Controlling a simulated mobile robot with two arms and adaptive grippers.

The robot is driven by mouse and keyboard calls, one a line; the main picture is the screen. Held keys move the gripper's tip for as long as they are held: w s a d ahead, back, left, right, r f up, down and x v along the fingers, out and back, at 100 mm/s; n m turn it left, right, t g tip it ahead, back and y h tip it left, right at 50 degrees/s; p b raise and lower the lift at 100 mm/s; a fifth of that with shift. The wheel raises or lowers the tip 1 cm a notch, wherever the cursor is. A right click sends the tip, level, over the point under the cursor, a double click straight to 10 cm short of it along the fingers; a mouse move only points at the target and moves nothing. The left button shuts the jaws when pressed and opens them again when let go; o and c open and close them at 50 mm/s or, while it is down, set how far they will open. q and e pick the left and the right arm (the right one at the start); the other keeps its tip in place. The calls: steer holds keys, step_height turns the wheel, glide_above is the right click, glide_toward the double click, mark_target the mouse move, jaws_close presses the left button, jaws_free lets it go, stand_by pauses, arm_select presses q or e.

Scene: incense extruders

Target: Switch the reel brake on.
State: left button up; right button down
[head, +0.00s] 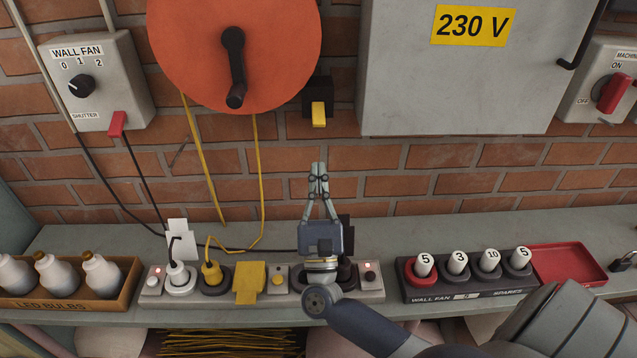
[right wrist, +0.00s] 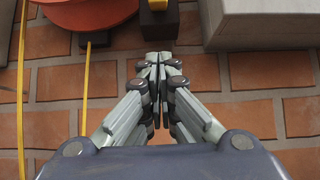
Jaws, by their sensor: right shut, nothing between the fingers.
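The orange cable reel (head: 200,55) with a black crank handle (head: 234,68) hangs on the brick wall. Beside its lower right edge is a small black block (head: 318,88) with a yellow lever (head: 319,114) pointing down, apparently the reel brake. My right gripper (head: 318,168) is shut and empty, fingers pointing up, below the lever and apart from it in the picture. In the right wrist view the closed fingertips (right wrist: 158,58) are just below the black block (right wrist: 158,24), and the yellow lever (right wrist: 157,5) is cut by the top edge. My left gripper is not in view.
A grey 230 V cabinet (head: 450,100) is right of the brake. A wall fan switch box (head: 110,95) is at left. Below, a power strip (head: 150,294) with plugs, a bulb box (head: 125,287) and a fuse holder (head: 455,297) stand on the shelf. Yellow cable (head: 262,190) hangs from the reel.

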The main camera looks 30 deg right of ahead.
mark_target(318, 114)
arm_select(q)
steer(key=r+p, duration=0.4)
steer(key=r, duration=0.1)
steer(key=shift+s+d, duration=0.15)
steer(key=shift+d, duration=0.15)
arm_select(e)
step_height(318, 114, up, 6)
steer(key=w+d, duration=0.1)
steer(key=shift+w+r, duration=0.25)
steer(key=shift+w, duration=0.15)
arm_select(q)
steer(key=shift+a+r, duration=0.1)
